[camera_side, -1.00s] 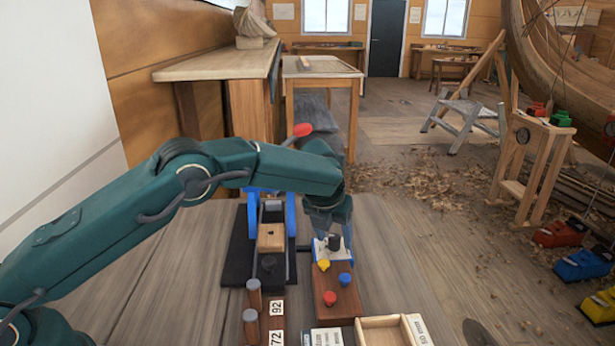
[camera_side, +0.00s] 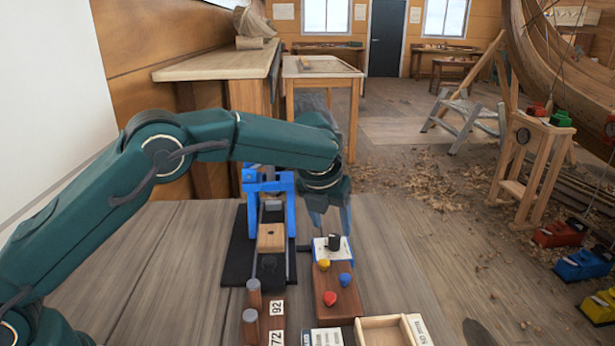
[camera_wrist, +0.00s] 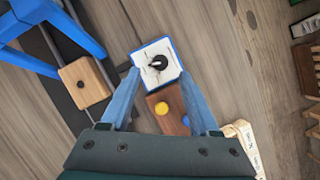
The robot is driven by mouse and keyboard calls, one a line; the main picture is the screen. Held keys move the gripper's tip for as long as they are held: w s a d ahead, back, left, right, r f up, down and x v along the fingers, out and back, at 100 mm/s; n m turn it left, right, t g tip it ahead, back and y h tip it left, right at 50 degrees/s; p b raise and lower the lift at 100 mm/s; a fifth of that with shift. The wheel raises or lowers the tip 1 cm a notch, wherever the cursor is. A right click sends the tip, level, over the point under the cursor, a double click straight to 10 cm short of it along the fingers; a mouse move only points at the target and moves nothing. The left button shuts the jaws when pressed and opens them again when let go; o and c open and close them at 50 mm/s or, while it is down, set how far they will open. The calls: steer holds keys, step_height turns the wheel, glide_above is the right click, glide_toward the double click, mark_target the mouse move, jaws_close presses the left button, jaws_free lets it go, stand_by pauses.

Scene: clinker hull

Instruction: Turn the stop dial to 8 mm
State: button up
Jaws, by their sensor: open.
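The stop dial is a black knob (camera_side: 334,241) on a white, blue-edged plate (camera_side: 320,251) at the far end of a brown wooden block (camera_side: 345,306). In the wrist view the knob (camera_wrist: 158,62) stands on its white plate (camera_wrist: 150,77), ahead of and between my fingertips. The scale is too small to read, so I cannot tell the setting. My gripper (camera_side: 328,212) is open and empty, pointing down above the dial and apart from it. In the wrist view the two blue-grey fingers of my gripper (camera_wrist: 160,74) are spread wide.
Yellow (camera_side: 325,264), blue (camera_side: 345,279) and red (camera_side: 330,299) knobs sit on the block near the dial. A blue-framed jig (camera_side: 290,220) with a wooden piece (camera_side: 271,237) stands close on the left. An open wooden tray (camera_side: 388,331) lies in front. Bench right of the block is clear.

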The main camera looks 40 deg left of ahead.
mark_target(334, 237)
steer(key=shift+a+r+n, duration=0.15)
steer(key=shift+r+n, duration=0.05)
steer(key=shift+n, duration=0.2)
steer(key=shift+r+n+y, duration=0.15)
steer(key=shift+n+y, duration=0.15)
steer(key=shift+n, duration=0.3)
steer(key=shift+w+d+n+y, duration=0.2)
steer(key=shift+n+y, duration=0.1)
steer(key=shift+n, duration=0.5)
steer(key=shift+d+f+g, duration=0.2)
steer(key=shift+g, duration=0.1)
steer(key=shift+x, duration=2.65)
steer(key=shift+d, duration=0.15)
jaws_close()
